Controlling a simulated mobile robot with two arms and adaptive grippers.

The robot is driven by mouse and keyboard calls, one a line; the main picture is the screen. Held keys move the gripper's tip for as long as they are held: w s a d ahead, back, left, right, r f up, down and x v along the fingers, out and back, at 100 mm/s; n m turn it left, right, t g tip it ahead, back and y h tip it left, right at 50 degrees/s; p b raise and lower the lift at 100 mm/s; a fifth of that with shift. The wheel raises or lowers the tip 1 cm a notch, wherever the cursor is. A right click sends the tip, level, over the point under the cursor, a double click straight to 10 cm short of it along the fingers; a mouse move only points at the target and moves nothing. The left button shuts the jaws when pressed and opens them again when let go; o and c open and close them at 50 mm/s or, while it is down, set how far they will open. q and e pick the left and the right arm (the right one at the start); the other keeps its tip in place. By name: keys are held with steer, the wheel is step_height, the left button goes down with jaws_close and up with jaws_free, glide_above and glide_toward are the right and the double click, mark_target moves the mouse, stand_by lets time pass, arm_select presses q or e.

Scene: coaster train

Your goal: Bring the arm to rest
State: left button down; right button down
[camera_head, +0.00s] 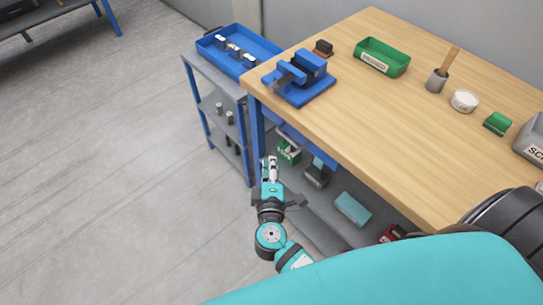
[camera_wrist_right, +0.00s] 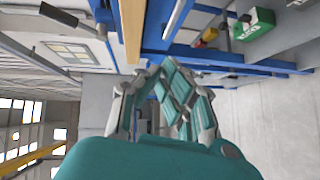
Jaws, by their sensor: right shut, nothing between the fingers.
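My right gripper (camera_head: 269,162) hangs in front of the workbench's left end in the head view, beside the bench leg and above the grey floor. Its fingers also show in the right wrist view (camera_wrist_right: 162,75), drawn together with nothing held between them. The right arm (camera_head: 271,235) comes up from the bottom of the head view. My left gripper is not in either view.
The wooden workbench (camera_head: 340,105) carries a blue vise (camera_head: 300,75), a green bin (camera_head: 382,57) and a cup. Its lower shelf (camera_head: 335,205) holds several boxes close to my arm. A blue-framed cart (camera_head: 212,75) stands behind. The floor (camera_head: 110,150) at left is clear.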

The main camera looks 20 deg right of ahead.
steer(key=shift+f+v, duration=0.3)
steer(key=shift+v, duration=1.85)
steer(key=s+f+g+y, duration=0.2)
steer(key=s+f+g, duration=0.25)
steer(key=f, duration=1.05)
steer(key=s+f+g+y, duration=0.25)
steer(key=s+f, duration=0.35)
steer(key=f, duration=0.8)
steer(key=s+d+f+m+g+y, duration=0.1)
steer(key=s+d+f+m+g, duration=0.2)
steer(key=s+f, duration=0.5)
steer(key=s+d+f+m+g+y, duration=0.1)
steer(key=s+d+f+m+g, duration=0.3)
steer(key=s, duration=1.1)
step_height(320, 180, down, 4)
steer(key=shift+s+d+r+m+b, duration=0.15)
steer(key=shift+s+d+m+b, duration=0.15)
steer(key=shift+m, duration=0.7)
